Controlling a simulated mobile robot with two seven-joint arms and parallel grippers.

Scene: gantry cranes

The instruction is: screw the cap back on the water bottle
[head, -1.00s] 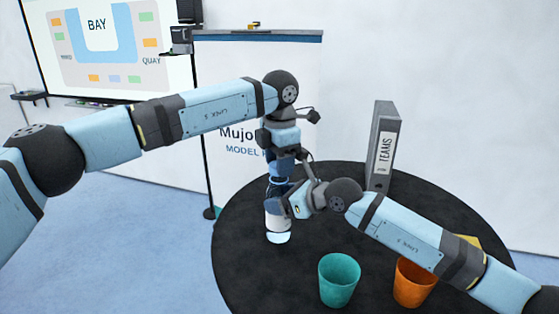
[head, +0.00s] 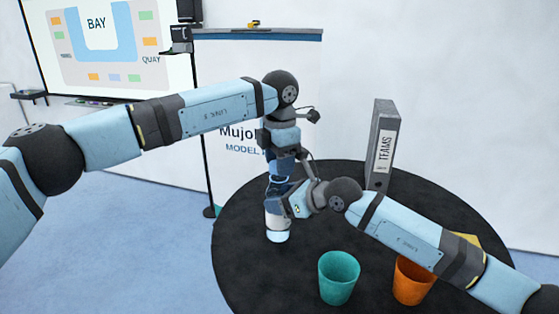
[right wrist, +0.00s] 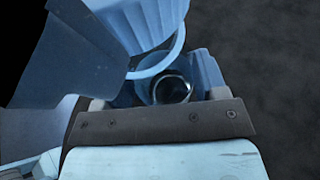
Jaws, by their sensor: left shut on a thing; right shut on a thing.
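The water bottle (head: 276,221) stands upright near the left side of the round black table, with a white label and a pale blue base. My right gripper (head: 287,207) is shut on its upper part from the right. My left gripper (head: 278,183) points down from directly above the bottle and is shut. In the right wrist view, a light blue ribbed cap (right wrist: 148,22) shows large, close to a round, dark-centred ring of the bottle (right wrist: 174,88). The fingers hide most of the cap and neck in the head view, so I cannot tell whether the cap is seated.
A teal cup (head: 339,278) and an orange cup (head: 411,280) stand at the table's front. A grey binder (head: 382,145) stands at the back, and something yellow lies behind my right forearm. The black table (head: 255,275) is bare left of the teal cup.

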